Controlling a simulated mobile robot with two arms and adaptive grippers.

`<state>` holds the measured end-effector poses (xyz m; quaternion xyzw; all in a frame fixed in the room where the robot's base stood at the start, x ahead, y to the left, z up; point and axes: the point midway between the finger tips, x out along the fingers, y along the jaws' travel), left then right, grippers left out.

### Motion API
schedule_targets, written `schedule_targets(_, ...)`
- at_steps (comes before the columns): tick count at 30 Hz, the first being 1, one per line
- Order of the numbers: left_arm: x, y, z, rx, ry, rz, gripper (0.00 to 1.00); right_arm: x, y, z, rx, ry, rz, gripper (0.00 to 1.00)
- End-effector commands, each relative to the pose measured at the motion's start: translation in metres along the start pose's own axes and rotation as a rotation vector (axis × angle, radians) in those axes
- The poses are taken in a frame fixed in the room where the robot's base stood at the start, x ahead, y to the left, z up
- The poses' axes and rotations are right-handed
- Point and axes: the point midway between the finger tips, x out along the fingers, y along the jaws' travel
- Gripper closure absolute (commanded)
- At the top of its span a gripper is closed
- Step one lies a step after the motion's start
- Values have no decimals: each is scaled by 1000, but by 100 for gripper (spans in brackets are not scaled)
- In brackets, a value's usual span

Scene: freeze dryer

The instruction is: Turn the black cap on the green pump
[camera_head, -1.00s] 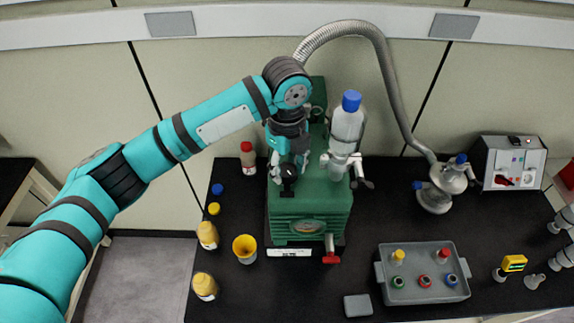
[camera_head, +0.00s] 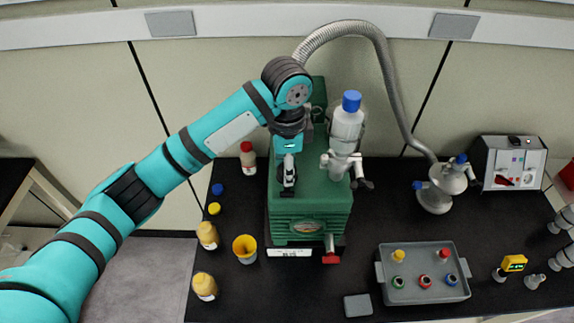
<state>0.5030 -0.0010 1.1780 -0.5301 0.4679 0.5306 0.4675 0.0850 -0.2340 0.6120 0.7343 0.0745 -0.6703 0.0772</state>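The green pump (camera_head: 325,205) stands on the black bench in the middle of the head view. My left gripper (camera_head: 288,183) points down over the left part of the pump's top. It is seen nearly edge-on, so the gap between its fingers does not show. Dark parts show at its lower end; I cannot tell the black cap from the fingertips there, or whether they touch. My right gripper (camera_head: 556,245) is at the right edge, partly cut off, with two grey fingers apart and nothing between them.
A blue-capped clear bottle (camera_head: 347,125) stands on the pump just right of my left gripper. A metal hose (camera_head: 395,95) arches behind. Bottles and a yellow cup (camera_head: 245,249) stand left of the pump. A grey tray (camera_head: 425,290) lies front right.

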Motion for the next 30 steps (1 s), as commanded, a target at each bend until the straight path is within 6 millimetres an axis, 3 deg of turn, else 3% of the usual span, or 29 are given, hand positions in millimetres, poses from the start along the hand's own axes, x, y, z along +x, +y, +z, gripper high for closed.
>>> schedule_targets(30,-2,-1,0,-965,3,-4,91,0,3,0,0,0,3,60)
